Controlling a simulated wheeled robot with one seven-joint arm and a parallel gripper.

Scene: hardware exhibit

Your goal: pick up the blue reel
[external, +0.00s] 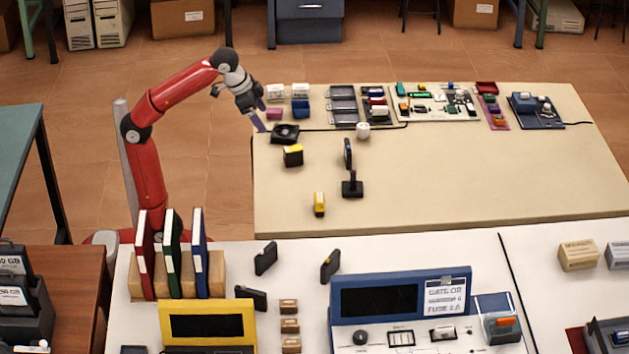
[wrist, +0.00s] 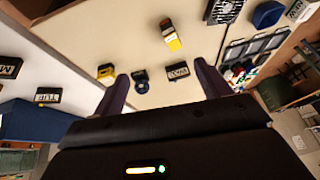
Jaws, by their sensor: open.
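In the wrist view a small dark round piece with a bluish tint (wrist: 140,77) shows between my fingers' lines. It looks like the blue reel, though it is too small to be sure. It seems to match the dark piece on a square base (external: 352,188) in the external view. A dark upright slab (external: 348,153) stands just behind that base. My gripper (external: 262,126) is open and empty at the table's left edge, beside the black square fan-like part (external: 285,134). Its two spread fingers also show in the wrist view (wrist: 160,88), apart from everything on the table.
The beige table's (external: 480,175) right side is clear.

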